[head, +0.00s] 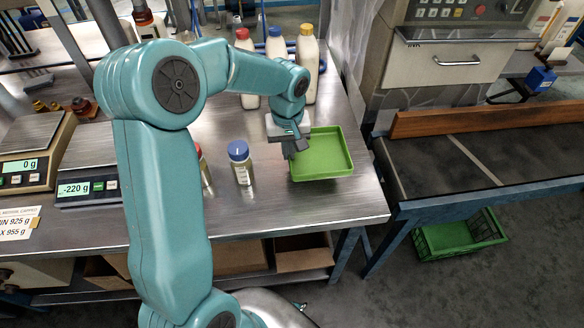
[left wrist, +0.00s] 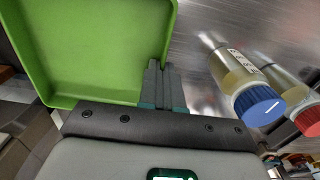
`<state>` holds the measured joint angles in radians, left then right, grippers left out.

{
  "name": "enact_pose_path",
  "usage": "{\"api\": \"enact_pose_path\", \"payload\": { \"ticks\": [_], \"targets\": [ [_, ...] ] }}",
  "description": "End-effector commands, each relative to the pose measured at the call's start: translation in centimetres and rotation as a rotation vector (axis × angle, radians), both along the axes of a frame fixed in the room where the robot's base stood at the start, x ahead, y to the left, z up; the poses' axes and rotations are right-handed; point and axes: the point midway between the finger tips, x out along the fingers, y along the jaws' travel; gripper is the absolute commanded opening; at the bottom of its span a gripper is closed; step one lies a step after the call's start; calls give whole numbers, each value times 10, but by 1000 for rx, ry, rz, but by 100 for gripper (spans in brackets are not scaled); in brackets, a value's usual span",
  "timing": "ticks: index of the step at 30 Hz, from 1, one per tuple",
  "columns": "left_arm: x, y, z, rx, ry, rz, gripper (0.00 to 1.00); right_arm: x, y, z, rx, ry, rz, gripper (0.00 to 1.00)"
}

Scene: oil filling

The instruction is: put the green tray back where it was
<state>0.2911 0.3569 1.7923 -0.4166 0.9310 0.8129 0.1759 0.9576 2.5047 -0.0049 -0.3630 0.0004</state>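The green tray (head: 325,158) is empty and level at the right end of the steel table, near its edge; I cannot tell whether it touches the surface. My left gripper (head: 290,150) is at the tray's left wall. In the left wrist view the tray (left wrist: 90,45) fills the upper left, and my left gripper's fingers (left wrist: 162,85) are close together with the tray's rim running in between them. The front scale (head: 88,186) reads -220 g and its steel plate is bare. My right gripper is not in view.
A small blue-capped bottle (head: 240,165) stands just left of the tray, with a red-capped one (head: 204,172) partly behind my arm. Tall bottles (head: 306,65) stand behind. A second scale (head: 32,150) reads 0 g. A conveyor (head: 480,155) lies to the right.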

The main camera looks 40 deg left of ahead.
Motion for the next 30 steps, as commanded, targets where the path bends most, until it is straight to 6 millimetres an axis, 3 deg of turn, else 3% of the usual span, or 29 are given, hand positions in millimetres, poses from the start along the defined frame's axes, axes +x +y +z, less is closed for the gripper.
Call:
{"api": "enact_pose_path", "payload": {
  "ticks": [3,8,15,28,29,30],
  "targets": [
    [0,-1,-23,0,1,1,0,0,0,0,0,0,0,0],
    [2,-1,-37,0,0,1,0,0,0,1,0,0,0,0],
    [2,-3,-73,1,1,0,0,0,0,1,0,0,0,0],
    [3,-2,-82,1,-2,1,0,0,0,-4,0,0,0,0],
    [3,-2,-81,1,-2,1,7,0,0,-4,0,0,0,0],
    [3,-2,-80,0,-1,1,20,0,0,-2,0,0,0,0]
  ]
}}
